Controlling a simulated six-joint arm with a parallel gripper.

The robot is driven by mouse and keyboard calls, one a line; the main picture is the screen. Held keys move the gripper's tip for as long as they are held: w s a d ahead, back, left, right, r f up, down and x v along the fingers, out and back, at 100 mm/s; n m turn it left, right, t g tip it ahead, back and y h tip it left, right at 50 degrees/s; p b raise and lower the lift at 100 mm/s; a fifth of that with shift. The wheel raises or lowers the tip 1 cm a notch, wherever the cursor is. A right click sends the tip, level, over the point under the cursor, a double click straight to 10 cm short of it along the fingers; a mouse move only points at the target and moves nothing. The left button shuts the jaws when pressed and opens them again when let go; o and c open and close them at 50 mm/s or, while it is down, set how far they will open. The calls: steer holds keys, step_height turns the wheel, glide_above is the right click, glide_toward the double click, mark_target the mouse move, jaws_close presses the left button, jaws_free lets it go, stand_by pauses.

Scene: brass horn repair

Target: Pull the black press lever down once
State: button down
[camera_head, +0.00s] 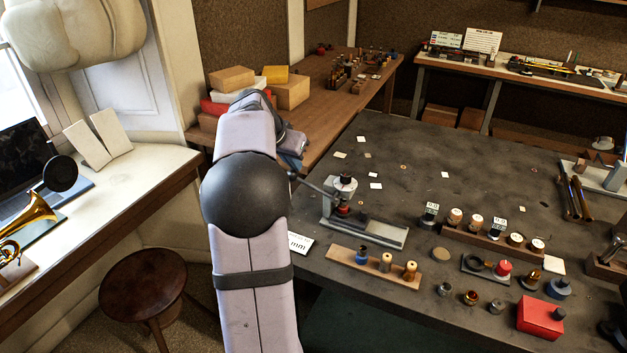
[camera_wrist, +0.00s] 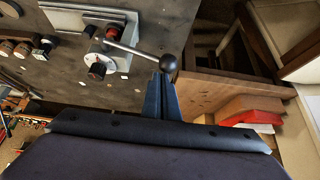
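The lever press (camera_head: 343,205) stands on the dark bench, right of my arm in the head view. Its lever (camera_head: 317,187) is a thin metal rod running up and left to a black knob (camera_head: 293,176). In the wrist view the rod (camera_wrist: 130,48) reaches from the press head (camera_wrist: 98,65) to the black ball knob (camera_wrist: 168,63). My gripper (camera_wrist: 164,78) has its bluish fingers together right at the knob, which overlaps their tips. I cannot tell whether they touch. In the head view my arm hides most of the gripper (camera_head: 291,160).
A wooden rack (camera_head: 375,267) with small pieces stands in front of the press. A small white card (camera_head: 299,243) lies at its left. Cardboard boxes (camera_head: 292,92) sit on the bench behind my gripper. The bench beyond the press is mostly free, with small white tags.

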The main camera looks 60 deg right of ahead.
steer(key=shift+w+f+b, duration=0.2)
steer(key=shift+f+b, duration=0.35)
steer(key=shift+f, duration=0.15)
steer(key=shift+w+f+b, duration=0.15)
steer(key=shift+f+b, duration=0.4)
steer(key=shift+f, duration=0.1)
stand_by(0.8)
steer(key=shift+a+f+b, duration=0.1)
steer(key=shift+f+b, duration=1)
steer(key=shift+f, duration=0.3)
stand_by(1.6)
steer(key=shift+r, duration=0.15)
steer(key=shift+r+p, duration=3.25)
steer(key=shift+r, duration=0.9)
